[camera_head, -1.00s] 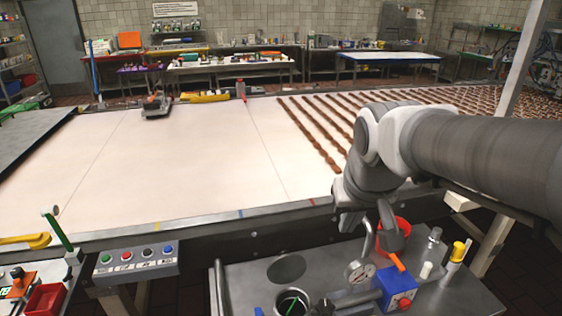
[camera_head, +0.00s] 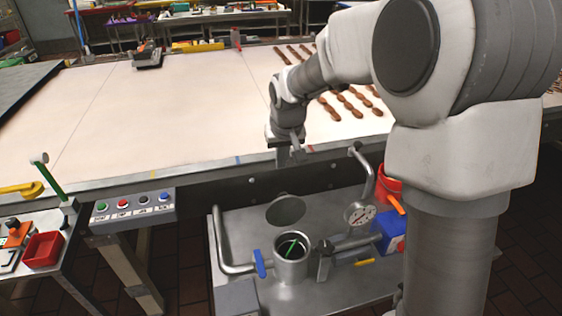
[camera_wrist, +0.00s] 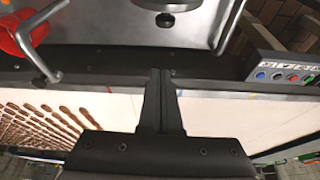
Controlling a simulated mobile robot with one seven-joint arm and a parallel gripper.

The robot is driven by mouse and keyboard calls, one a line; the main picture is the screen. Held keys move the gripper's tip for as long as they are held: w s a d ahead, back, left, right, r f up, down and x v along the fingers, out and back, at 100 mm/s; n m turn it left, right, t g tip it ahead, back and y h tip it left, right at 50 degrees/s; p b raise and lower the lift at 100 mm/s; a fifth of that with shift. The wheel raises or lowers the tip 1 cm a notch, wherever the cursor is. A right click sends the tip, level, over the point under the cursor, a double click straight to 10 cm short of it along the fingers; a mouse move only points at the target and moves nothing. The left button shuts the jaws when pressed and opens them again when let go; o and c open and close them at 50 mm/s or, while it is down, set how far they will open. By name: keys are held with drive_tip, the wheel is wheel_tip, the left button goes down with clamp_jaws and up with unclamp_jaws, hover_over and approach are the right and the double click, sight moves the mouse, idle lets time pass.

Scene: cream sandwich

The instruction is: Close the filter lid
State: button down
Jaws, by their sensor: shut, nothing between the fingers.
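The filter housing (camera_head: 291,262) is a metal cylinder on the steel cart, open at the top, with something green inside. Its round grey lid (camera_head: 285,210) stands raised behind the opening. In the wrist view the lid (camera_wrist: 168,5) shows only partly, at the top edge. My gripper (camera_head: 296,156) is above the conveyor's front edge, behind and above the lid, and apart from it. In the wrist view my gripper (camera_wrist: 163,75) has its fingers together with nothing between them.
A blue-handled valve (camera_head: 259,263), a pressure gauge (camera_head: 359,214) and bent pipes surround the housing. A red bucket (camera_head: 388,186) stands at the cart's right. A button panel (camera_head: 133,206) is to the left.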

sight(284, 207)
wheel_tip(284, 207, down, 8)
drive_tip(key=s, duration=0.1)
drive_tip(key=shift+s+r+p, duration=0.2)
drive_tip(key=shift+r+p, duration=0.05)
drive_tip(key=shift+p, duration=0.15)
drive_tip(key=shift+d+b, duration=0.15)
drive_tip(key=shift+b, duration=0.35)
